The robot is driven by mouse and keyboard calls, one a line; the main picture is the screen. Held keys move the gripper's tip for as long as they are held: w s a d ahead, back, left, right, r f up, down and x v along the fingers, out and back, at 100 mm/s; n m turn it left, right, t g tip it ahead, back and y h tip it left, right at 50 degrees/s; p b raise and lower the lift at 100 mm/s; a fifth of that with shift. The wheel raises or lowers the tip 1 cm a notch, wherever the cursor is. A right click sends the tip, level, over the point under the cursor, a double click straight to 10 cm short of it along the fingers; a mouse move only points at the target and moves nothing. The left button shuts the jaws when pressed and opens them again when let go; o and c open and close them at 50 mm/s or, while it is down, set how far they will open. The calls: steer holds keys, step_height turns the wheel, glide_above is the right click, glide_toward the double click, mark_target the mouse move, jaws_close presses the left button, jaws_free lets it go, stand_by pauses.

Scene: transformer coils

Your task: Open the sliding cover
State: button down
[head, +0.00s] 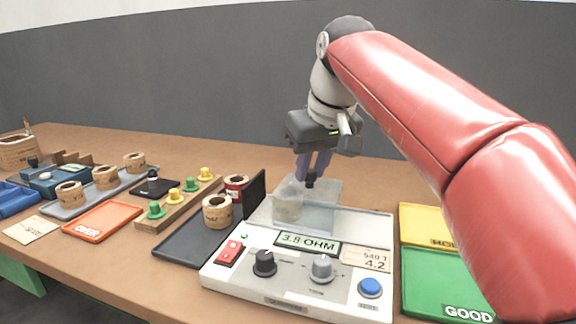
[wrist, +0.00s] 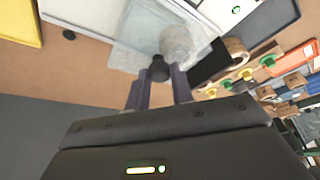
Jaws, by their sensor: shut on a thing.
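The sliding cover (head: 325,213) is a clear box-like cover at the back of the white tester (head: 290,276). A pale coil (head: 288,205) shows through it; this coil also shows in the wrist view (wrist: 176,42). The cover has a small black knob (head: 310,181). My gripper (head: 312,176) comes down from above with its fingers shut on the knob, which also shows between the fingertips in the wrist view (wrist: 158,70). The clear cover spreads around the knob in the wrist view (wrist: 135,35). Its exact edges are hard to make out.
A yellow tray (head: 425,226) and a green tray (head: 440,280) lie to the right. Table behind the cover is bare.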

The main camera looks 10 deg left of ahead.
steer(key=d, duration=0.8)
steer(key=shift+s, duration=0.3)
steer(key=c, duration=1.2)
jaws_free()
steer(key=shift+c, duration=0.2)
steer(key=p+v, duration=0.1)
steer(key=v, duration=0.6)
steer(key=shift+r+p, duration=0.35)
steer(key=shift+s, duration=0.25)
